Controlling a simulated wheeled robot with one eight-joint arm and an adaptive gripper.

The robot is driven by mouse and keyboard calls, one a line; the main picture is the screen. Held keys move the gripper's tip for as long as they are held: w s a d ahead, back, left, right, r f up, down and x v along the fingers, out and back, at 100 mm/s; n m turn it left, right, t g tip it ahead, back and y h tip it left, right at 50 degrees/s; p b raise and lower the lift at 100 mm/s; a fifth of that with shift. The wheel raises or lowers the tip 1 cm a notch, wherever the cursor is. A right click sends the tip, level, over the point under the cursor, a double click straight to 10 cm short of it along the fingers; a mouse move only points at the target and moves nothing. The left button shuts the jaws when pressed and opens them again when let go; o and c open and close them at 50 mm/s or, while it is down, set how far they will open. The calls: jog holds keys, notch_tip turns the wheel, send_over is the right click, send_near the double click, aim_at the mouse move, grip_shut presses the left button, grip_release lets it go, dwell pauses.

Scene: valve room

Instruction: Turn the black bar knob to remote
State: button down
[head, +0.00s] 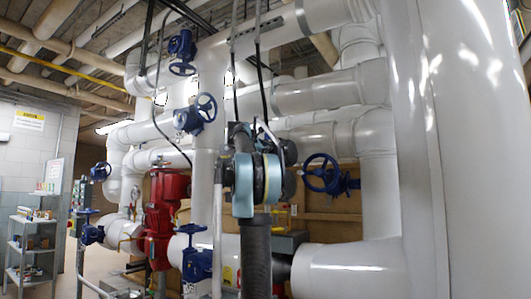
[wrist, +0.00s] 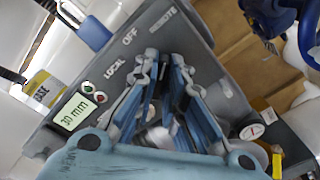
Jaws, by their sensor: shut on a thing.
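The wrist view shows a grey control panel (wrist: 207,62) with the labels LOCAL (wrist: 115,72), OFF (wrist: 130,37) and REMOTE (wrist: 163,19). My gripper (wrist: 165,70) is over the panel's middle, with its blue-grey fingers close together. It is shut on the black bar knob (wrist: 166,88), of which only a dark sliver shows between the fingers. The fingers hide most of the knob, so I cannot tell which label it points to. In the head view my arm hides the gripper and the knob; part of a grey box (head: 286,243) shows behind it.
The panel bears a lit display (wrist: 76,114) reading 30 mm and small red and green indicators (wrist: 90,87). A blue handwheel (head: 321,174) and a red valve body (head: 163,215) flank my arm. Thick white pipes (head: 360,268) crowd the right. Shelves (head: 32,245) stand far left.

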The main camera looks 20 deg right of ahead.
jog(key=shift+a+f+m, duration=0.1)
jog(key=shift+m, duration=0.3)
jog(key=c, duration=1.7)
grip_release()
jog(key=v, duration=1.2)
